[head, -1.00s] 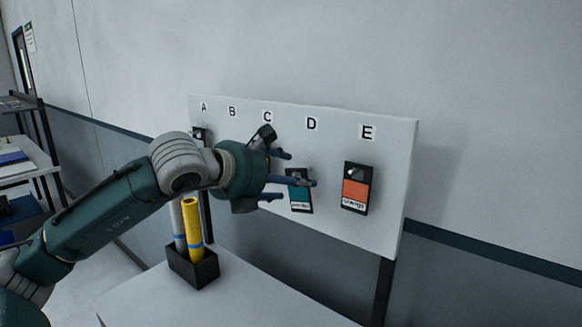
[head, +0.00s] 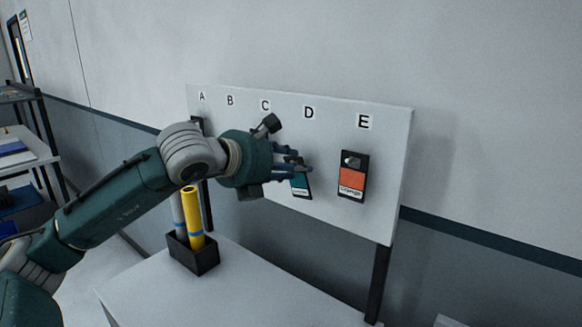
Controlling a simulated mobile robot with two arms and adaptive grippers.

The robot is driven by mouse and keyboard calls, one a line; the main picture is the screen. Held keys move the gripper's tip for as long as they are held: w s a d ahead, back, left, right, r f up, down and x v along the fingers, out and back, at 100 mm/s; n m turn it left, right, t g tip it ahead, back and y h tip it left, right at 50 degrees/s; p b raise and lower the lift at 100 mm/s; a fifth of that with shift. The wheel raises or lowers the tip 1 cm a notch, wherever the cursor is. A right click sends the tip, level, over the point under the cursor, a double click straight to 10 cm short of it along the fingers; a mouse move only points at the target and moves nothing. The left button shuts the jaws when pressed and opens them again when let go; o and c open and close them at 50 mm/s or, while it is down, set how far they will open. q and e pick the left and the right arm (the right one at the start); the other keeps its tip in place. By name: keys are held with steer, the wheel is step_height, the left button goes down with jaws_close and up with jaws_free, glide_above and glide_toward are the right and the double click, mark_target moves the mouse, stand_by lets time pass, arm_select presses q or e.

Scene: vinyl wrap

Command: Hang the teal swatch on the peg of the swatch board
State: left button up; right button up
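The teal swatch (head: 301,187) is a dark card with a teal patch and a pale label strip. It is at the swatch board (head: 330,212), below letter D, tilted with its lower end to the right. My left gripper (head: 296,165) is in front of the board, its fingers drawn together over the swatch's upper part and appearing shut on it. The fingers hide the swatch's top and any peg there, so I cannot tell whether it is on a peg. My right gripper is not in view.
An orange swatch (head: 352,182) hangs upright below E. A dark item (head: 197,124) shows below A, partly behind my arm, which also hides the board below B and C. A black holder (head: 193,254) with yellow and grey rolls stands on the white table (head: 235,292). Shelves stand at far left.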

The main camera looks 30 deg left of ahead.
arm_select(q)
steer(key=shift+a+f, duration=0.2)
steer(key=shift+f, duration=0.2)
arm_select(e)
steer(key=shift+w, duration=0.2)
arm_select(q)
steer(key=o, duration=1.1)
steer(key=shift+o, duration=0.4)
steer(key=shift+a, duration=0.35)
steer(key=v, duration=1.2)
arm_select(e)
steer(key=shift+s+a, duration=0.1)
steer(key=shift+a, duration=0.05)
arm_select(q)
steer(key=shift+w, duration=0.15)
steer(key=shift+r, duration=0.1)
